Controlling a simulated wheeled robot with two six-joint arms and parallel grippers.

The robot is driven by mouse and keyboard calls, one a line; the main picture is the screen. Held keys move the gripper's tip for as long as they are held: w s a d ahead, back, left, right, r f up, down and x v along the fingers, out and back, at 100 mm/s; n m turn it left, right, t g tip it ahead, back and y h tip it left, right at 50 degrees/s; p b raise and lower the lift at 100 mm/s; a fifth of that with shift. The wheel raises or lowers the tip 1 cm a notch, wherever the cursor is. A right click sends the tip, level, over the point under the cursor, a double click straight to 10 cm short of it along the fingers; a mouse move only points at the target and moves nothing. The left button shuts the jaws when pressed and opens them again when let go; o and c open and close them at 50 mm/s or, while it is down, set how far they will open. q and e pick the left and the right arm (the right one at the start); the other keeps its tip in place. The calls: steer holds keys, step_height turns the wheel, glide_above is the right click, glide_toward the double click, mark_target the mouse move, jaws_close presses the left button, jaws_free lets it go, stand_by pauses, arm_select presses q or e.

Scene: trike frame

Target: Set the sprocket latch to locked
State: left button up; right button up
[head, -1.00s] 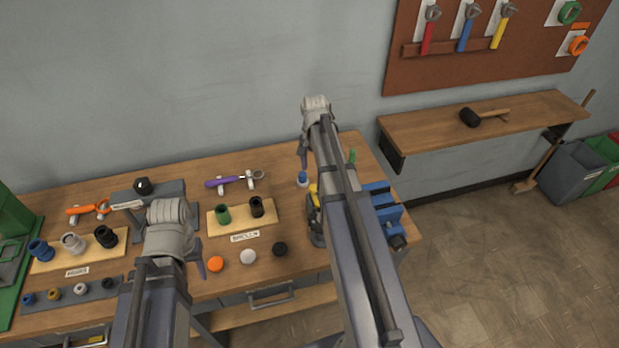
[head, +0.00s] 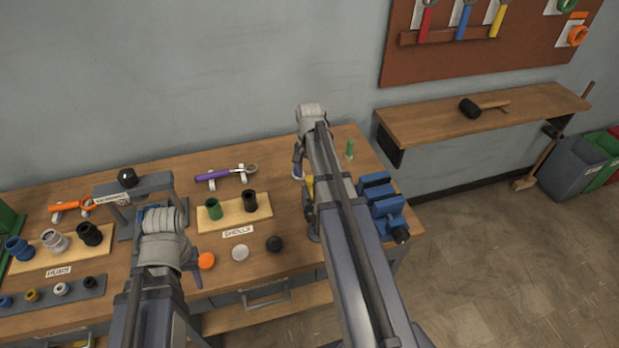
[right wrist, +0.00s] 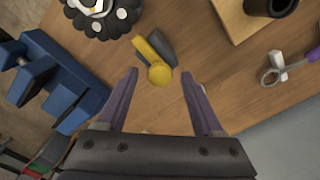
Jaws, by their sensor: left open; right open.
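A yellow lever with a round end and a grey block beside it, apparently the sprocket latch (right wrist: 158,74), lies just ahead of my right gripper (right wrist: 159,80) in the right wrist view. The gripper's two purple fingers are open, with the yellow round end between and slightly beyond their tips. I cannot tell which setting the latch is in. In the head view a bit of yellow (head: 309,187) shows beside my right arm, which hides the rest. A dark toothed sprocket (right wrist: 100,18) sits near the latch. My left gripper (head: 190,272) is mostly hidden behind its arm, low over the bench.
A blue vise (head: 382,205) stands at the bench's right end. A board with dark and green shells (head: 240,214), a purple-handled tool (head: 222,174) and several caps lie left of my right arm. A grey stand (head: 150,184) is behind my left arm.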

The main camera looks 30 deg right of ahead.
steer(key=shift+c, duration=0.3)
jaws_close()
stand_by(1.1)
